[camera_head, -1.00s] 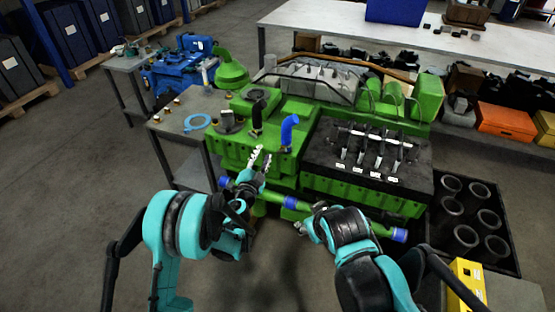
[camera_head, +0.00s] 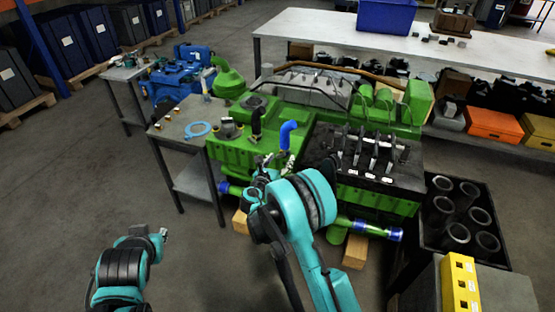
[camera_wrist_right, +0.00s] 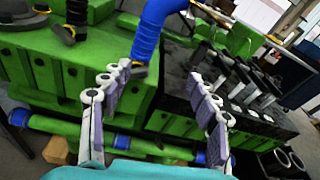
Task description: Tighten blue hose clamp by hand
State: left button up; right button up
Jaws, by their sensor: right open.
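The bent blue hose (camera_head: 286,134) stands upright on the green engine, and in the right wrist view (camera_wrist_right: 146,42) it is upper centre. A small dark band, seemingly its clamp (camera_wrist_right: 138,71), shows at the hose's lower end, partly behind a finger. My right gripper (camera_head: 268,166) is just in front of the hose foot. In the right wrist view its two fingers (camera_wrist_right: 160,80) are spread, with nothing held between them. My left gripper (camera_head: 163,234) is low at the left, away from the engine; its finger state is too small to tell.
A black hose (camera_head: 256,124) stands left of the blue one. A dark block with rocker parts (camera_head: 345,172) lies to the right. A green pipe with blue bands (camera_head: 367,227) runs low along the front. A grey side table (camera_head: 172,130) stands at left.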

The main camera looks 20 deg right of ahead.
aim_at(280, 156)
notch_tip(280, 156, down, 5)
jog(key=a+n+t, duration=0.2)
jog(key=a+n, duration=0.1)
jog(key=n, duration=0.2)
jog(key=shift+n, duration=0.3)
jog(key=x, duration=0.2)
jog(key=b+x, duration=0.1)
jog(key=x, duration=0.2)
jog(key=b+x, duration=0.1)
jog(key=x, duration=0.1)
jog(key=shift+w+d+f, duration=0.1)
jog(key=shift+w+f, duration=0.15)
jog(key=shift+f, duration=0.05)
jog(key=shift+w+d+r, duration=0.1)
jog(key=shift+w+d, duration=0.15)
jog(key=shift+w, duration=0.15)
pick_arm(q)
jog(key=s+d+f+g+h, duration=0.1)
jog(key=s+f, duration=0.4)
jog(key=s, duration=0.4)
jog(key=shift+s+f+n+g, duration=0.35)
jog(key=shift+f+n+g, duration=0.05)
pick_arm(e)
jog(key=c, duration=1.2)
